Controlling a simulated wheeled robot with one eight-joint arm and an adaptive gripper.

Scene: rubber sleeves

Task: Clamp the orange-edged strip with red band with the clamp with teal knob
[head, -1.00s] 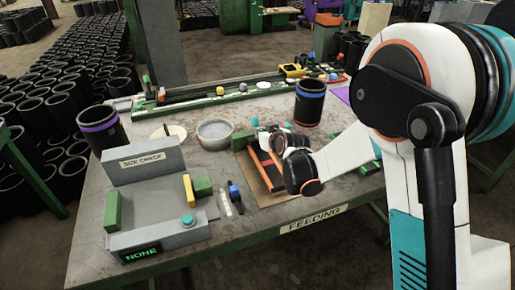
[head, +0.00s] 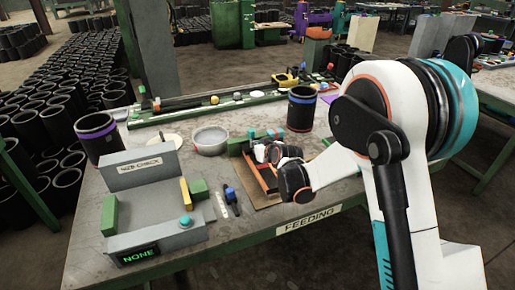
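A dark strip with an orange edge (head: 265,177) lies on a brown board (head: 263,201) near the front of the table, partly hidden by my arm. A small teal piece (head: 275,132) shows just beyond my gripper; it may be the clamp's teal knob, but the clamp body is not clear. A red band cannot be made out for certain. My gripper (head: 262,151) is over the far part of the board, close to the teal piece and a green block (head: 237,147). Its fingers are small and partly hidden, so its opening and any hold are unclear.
A grey size-check fixture (head: 140,172) stands at the left, its display reading NONE. A metal bowl (head: 210,140), a purple-banded sleeve (head: 97,138) and a blue-banded sleeve (head: 301,108) stand around the board. A green rail (head: 175,117) runs along the back.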

